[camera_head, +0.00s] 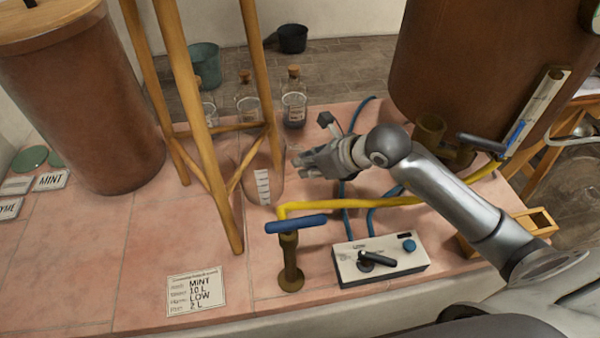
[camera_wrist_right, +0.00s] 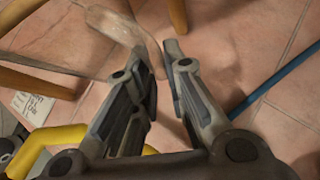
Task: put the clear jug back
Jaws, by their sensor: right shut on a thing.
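The clear jug (camera_head: 262,186), with a white graduated scale, is beside the wooden stand's right leg in the head view. My right gripper (camera_head: 300,165) is at the jug's right side, shut on it. In the right wrist view, a clear part of the jug (camera_wrist_right: 118,25) runs in between the fingertips of my right gripper (camera_wrist_right: 158,58). The jug looks upright. I cannot tell whether its base touches the tiles. My left gripper is not in view.
The wooden stand (camera_head: 190,110) has legs close to the jug. A yellow pipe (camera_head: 350,204) and a blue-handled valve (camera_head: 289,260) are in front. A control box (camera_head: 378,262) stands to the right. Corked bottles (camera_head: 294,98) stand behind. Pink tiles (camera_head: 120,250) at front left are mostly clear.

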